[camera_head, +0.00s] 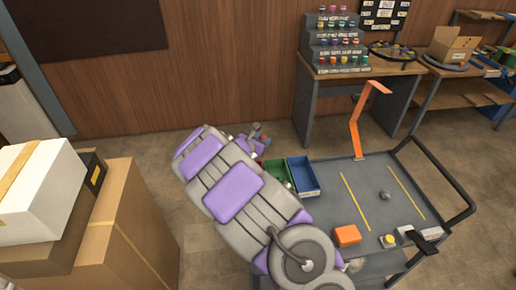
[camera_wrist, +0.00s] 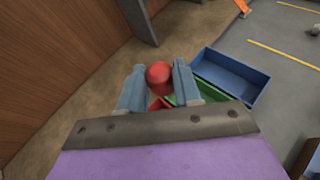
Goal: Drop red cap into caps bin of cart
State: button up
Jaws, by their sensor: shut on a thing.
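My gripper (camera_head: 259,135) reaches out at the far left corner of the cart (camera_head: 378,240). In the wrist view, my gripper (camera_wrist: 157,85) is shut on a round red cap (camera_wrist: 159,74) between its two grey fingers. A blue bin (camera_head: 304,175) and a green bin (camera_head: 279,175) stand side by side at the cart's left end. In the wrist view the blue bin (camera_wrist: 232,75) is right of the fingers, and the green bin (camera_wrist: 188,96) is partly hidden behind the right finger. A red edge (camera_wrist: 157,104) shows just below the cap. I cannot read which bin is for caps.
An orange bent piece (camera_head: 357,125) stands up from the cart, and an orange block (camera_head: 347,235) lies on its tray. A stepped rack of coloured caps (camera_head: 335,45) is on a bench behind. Cardboard boxes (camera_head: 125,225) are stacked at left.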

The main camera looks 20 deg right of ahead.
jog(key=a+f+b, duration=0.3)
jog(key=f+b, duration=0.1)
jog(key=f, duration=0.5)
jog(key=shift+a+f, duration=0.4)
jog(key=o, duration=0.6)
jog(key=shift+d, duration=0.25)
jog(key=o, duration=0.5)
jog(key=shift+d+f, duration=0.15)
jog(key=shift+d, duration=0.75)
jog(key=p+v, duration=0.1)
jog(key=v, duration=0.5)
jog(key=p+v, duration=0.1)
jog(key=v, duration=0.4)
jog(key=w+p+v, duration=0.1)
jog(key=v, duration=0.5)
jog(key=shift+s+a+p, duration=0.25)
jog(key=shift+a+p, duration=0.05)
jog(key=shift+a, duration=0.25)
